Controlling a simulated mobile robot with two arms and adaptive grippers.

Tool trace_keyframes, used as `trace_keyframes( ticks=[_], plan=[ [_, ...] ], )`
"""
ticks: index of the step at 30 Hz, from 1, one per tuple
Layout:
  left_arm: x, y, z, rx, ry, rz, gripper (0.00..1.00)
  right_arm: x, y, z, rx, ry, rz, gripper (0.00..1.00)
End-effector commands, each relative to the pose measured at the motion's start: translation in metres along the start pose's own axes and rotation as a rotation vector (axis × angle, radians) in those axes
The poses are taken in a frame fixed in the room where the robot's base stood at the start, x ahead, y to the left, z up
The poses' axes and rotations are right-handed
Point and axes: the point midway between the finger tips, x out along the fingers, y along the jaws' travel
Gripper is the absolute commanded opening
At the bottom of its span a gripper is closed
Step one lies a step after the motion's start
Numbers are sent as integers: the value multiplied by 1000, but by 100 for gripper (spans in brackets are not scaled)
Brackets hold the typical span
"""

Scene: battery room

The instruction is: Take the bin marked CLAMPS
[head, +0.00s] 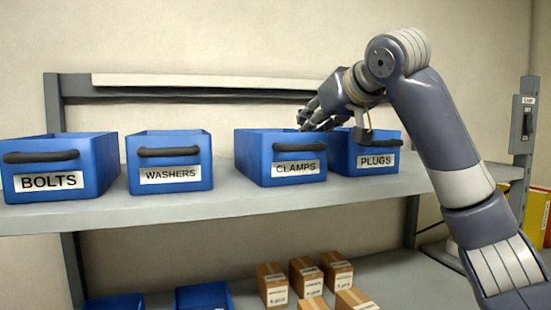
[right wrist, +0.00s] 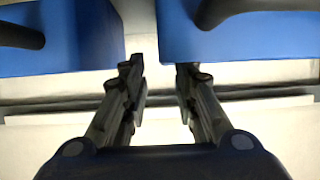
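The blue bin marked CLAMPS (head: 268,152) stands on the shelf, third from the left in the head view, with a dark handle above its white label. My right gripper (head: 311,118) is at the top right of this bin, close to the PLUGS bin. I cannot tell whether it touches either. In the right wrist view the fingers (right wrist: 161,80) are apart with nothing between them. Two blue bins (right wrist: 75,45) (right wrist: 240,45) with dark handles show beyond them; no labels are visible there. My left gripper is not in view.
On the same shelf (head: 225,205) stand the bins marked BOLTS (head: 105,160), WASHERS (head: 168,188) and PLUGS (head: 345,163). Bare shelf lies between WASHERS and CLAMPS. Below are several cardboard boxes (head: 303,270) and blue bins (head: 205,294). A switch box (head: 522,125) is on the right post.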

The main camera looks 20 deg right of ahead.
Motion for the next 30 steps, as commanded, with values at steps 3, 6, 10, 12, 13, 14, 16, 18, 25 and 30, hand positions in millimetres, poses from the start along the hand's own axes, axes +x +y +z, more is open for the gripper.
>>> trace_keyframes(
  ticks=[3, 6, 10, 12, 13, 14, 16, 18, 25, 30],
  plan=[
    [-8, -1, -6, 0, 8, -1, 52, 8, 0, -1, 0, -1, 1, 27],
    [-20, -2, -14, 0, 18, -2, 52, 19, -2, 0, 0, -2, 2, 27],
    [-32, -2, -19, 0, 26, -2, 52, 36, -3, 2, 1, -2, 2, 27],
    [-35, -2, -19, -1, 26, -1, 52, 44, -3, 2, 1, -2, 2, 27],
    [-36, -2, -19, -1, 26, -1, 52, 46, -3, 3, 1, 0, 1, 27],
    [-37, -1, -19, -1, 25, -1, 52, 48, -3, 3, 1, 0, 1, 27],
    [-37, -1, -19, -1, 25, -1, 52, 52, -3, 4, 1, 0, 1, 27],
    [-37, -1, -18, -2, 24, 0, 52, 53, -3, 5, 1, 1, 1, 27],
    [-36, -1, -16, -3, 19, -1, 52, 52, -3, 5, 1, 1, 1, 9],
    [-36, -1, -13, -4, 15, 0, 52, 52, -3, 5, 1, 1, 1, 0]
  ],
)
